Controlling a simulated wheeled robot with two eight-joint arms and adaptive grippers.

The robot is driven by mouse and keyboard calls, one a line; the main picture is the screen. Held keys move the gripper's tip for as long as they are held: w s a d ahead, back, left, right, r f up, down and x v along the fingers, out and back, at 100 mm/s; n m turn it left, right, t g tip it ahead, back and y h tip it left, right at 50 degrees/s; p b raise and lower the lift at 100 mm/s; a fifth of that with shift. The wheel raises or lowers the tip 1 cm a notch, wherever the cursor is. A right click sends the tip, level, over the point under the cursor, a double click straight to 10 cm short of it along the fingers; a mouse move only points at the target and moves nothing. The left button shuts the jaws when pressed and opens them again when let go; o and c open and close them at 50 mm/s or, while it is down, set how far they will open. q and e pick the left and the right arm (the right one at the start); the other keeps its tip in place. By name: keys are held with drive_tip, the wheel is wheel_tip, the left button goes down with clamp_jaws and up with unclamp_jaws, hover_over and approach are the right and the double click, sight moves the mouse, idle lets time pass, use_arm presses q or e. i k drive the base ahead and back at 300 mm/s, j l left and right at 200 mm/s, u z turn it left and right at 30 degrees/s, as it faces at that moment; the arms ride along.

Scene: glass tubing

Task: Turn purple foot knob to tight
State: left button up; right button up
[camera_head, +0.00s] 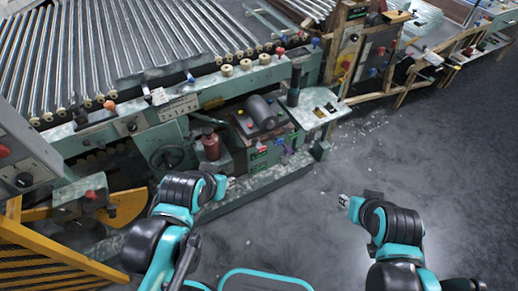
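A small purple-blue knob (283,148) shows low on the front of the machine, near the foot of the motor housing. It is too small to tell how it is turned. My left gripper (229,184) is to the lower left of it, apart from it, in front of the machine's lower rail. My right gripper (344,201) is over the open floor to the lower right of the knob, also apart from it. Both grippers are small in view, and I cannot tell whether their fingers are open or shut. Nothing visible is held in either.
The green machine (225,80) carries a bed of glass tubes (170,35). A dark motor (261,112), a red bottle (210,143) and a handwheel (167,158) sit along its front. A yellow guard (50,250) is at the lower left. Grey floor (420,150) is clear at the right.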

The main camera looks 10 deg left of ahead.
sight(287, 151)
drive_tip(key=i+l+u, duration=0.1)
drive_tip(key=u, duration=0.35)
drive_tip(key=i+l+u, duration=0.1)
drive_tip(key=u, duration=0.3)
drive_tip(key=l+u, duration=0.25)
drive_tip(key=u, duration=0.2)
drive_tip(key=i+l+u, duration=0.1)
drive_tip(key=l+u, duration=0.15)
drive_tip(key=u, duration=0.15)
drive_tip(key=l+u, duration=0.2)
drive_tip(key=u, duration=0.25)
drive_tip(key=l+u, duration=0.2)
drive_tip(key=u, duration=0.25)
drive_tip(key=k+l+u, duration=0.3)
drive_tip(key=l, duration=0.5)
drive_tip(key=k+l+u, duration=0.25)
drive_tip(key=l, duration=0.55)
drive_tip(key=k+l+u, duration=0.3)
drive_tip(key=k+l, duration=0.25)
drive_tip(key=k+l+u, duration=0.25)
drive_tip(key=k+l, duration=0.25)
drive_tip(key=l, duration=0.2)
drive_tip(key=k+l, duration=0.6)
drive_tip(key=l, duration=0.1)
